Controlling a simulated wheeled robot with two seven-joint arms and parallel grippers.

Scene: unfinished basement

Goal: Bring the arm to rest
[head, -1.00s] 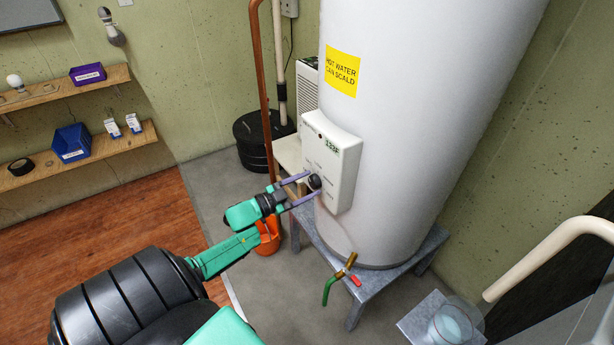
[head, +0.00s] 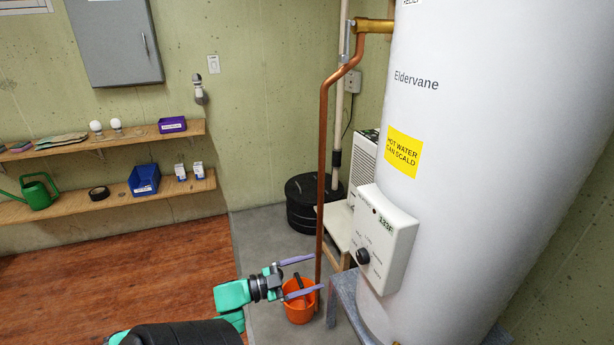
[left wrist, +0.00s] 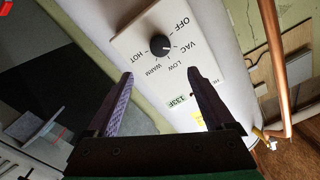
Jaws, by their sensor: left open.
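My left gripper (head: 318,272) is open and empty, with its two purple fingers spread, left of the water heater's white control box (head: 385,236). The box's black dial (head: 363,256) is clear of the fingers. In the left wrist view the dial (left wrist: 160,46) appears beyond the open fingers (left wrist: 158,76), with a visible gap. The panel labels OFF, VAC, LOW, WARM and HOT appear upside down there. The dial's exact setting is too small to tell. My right gripper is not in view.
The tall white water heater (head: 470,130) fills the right side. A copper pipe (head: 323,170) runs beside it. An orange bucket (head: 299,310) stands on the floor by my gripper. A black lidded bin (head: 302,215) and loaded wall shelves (head: 100,207) are behind. The wood floor (head: 130,265) is clear.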

